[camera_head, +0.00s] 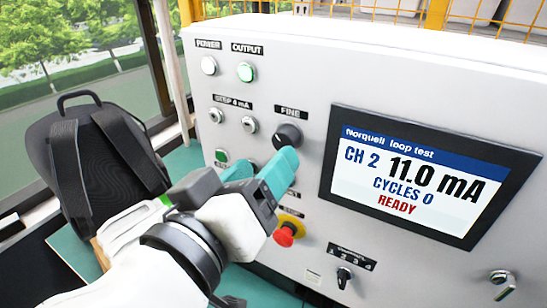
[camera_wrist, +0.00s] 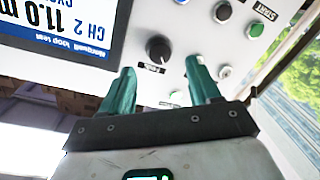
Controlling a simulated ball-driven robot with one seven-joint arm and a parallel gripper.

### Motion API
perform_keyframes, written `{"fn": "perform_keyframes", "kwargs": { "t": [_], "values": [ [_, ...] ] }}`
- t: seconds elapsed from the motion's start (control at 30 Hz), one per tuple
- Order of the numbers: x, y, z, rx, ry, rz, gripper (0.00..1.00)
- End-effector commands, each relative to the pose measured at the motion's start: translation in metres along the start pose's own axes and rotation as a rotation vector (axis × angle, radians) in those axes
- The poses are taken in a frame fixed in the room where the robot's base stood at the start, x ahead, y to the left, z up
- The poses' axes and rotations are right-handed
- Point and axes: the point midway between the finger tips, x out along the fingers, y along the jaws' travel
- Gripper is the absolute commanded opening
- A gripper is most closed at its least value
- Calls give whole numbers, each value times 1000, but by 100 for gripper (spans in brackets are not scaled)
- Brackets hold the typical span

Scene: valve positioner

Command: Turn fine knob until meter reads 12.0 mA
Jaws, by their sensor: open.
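The fine knob (camera_head: 287,135) is a round dark knob under the FINE label on the light panel. It also shows in the wrist view (camera_wrist: 158,48), where the panel is upside down. The meter (camera_head: 412,182) is a dark-framed screen reading CH 2, 11.0 mA, CYCLES 0 and READY; part of it shows in the wrist view (camera_wrist: 55,35). My gripper (camera_head: 267,164) has teal fingers and is open and empty, just below the knob in the head view. In the wrist view the knob lies beyond the fingertips (camera_wrist: 160,70), roughly in line with the gap; I see no contact.
A red emergency button (camera_head: 287,233) is below my gripper, with a channel selector (camera_head: 344,276) to its right. Two step buttons (camera_head: 249,125) sit left of the knob. The output button (camera_head: 246,72) is lit green. A black backpack (camera_head: 85,165) stands at left.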

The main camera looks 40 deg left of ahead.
Motion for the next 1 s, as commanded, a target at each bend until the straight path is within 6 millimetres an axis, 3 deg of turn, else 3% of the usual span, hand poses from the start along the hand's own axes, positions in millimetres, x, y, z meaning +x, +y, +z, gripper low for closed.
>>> {"fn": "perform_keyframes", "kwargs": {
  "t": [0.2,0.37,1.0],
  "values": [
    [-37,-1,1,1,1,0,62],
    [-51,-1,1,-1,0,0,62],
    [-54,0,0,-1,-1,1,62]
  ]
}}
